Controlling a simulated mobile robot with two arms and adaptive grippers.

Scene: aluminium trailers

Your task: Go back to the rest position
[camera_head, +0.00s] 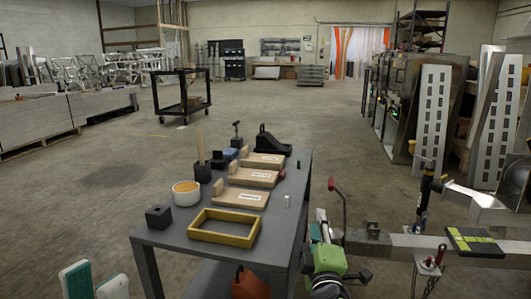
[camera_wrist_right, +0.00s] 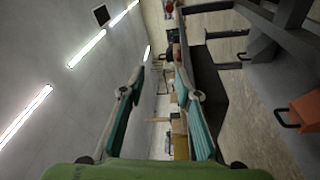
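My left gripper (camera_head: 95,280) shows at the lower left edge of the head view, left of the workbench. Its two teal-padded fingers stand apart with nothing between them. My right gripper (camera_wrist_right: 165,88) shows in the right wrist view, seen sideways. Its teal fingers are spread and the space between them is empty. Neither gripper holds anything.
The dark workbench (camera_head: 165,243) carries a yellow frame (camera_head: 202,236), wooden blocks, a bowl (camera_head: 186,193) and tools. An orange box (camera_wrist_right: 305,112) sits low by the bench. Floor behind is open.

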